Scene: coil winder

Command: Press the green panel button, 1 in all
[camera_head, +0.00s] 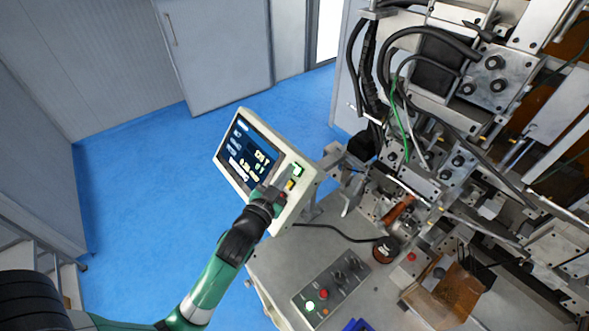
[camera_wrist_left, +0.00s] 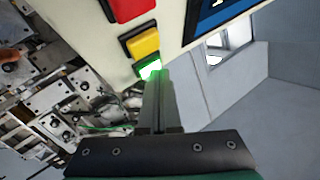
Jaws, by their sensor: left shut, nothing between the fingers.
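The tilted cream panel (camera_head: 308,185) carries a column of buttons beside its screen. Its green button (camera_head: 298,170) is lit and is the top one in the head view; it also glows in the wrist view (camera_wrist_left: 149,68). The yellow button (camera_wrist_left: 142,42) and red button (camera_wrist_left: 130,8) sit in line with it. My left gripper (camera_head: 287,182) is shut and empty, its fingers reaching over the button column. In the wrist view its fingertips (camera_wrist_left: 162,74) are right beside the green button and overlap its edge; I cannot tell whether they touch. My right gripper is out of view.
The panel's screen (camera_head: 248,153) lies left of the buttons. A lower control box (camera_head: 332,285) has another lit green button (camera_head: 310,306), a red button and knobs. The winder machinery (camera_head: 450,150) fills the right side. Blue floor (camera_head: 140,200) is clear at left.

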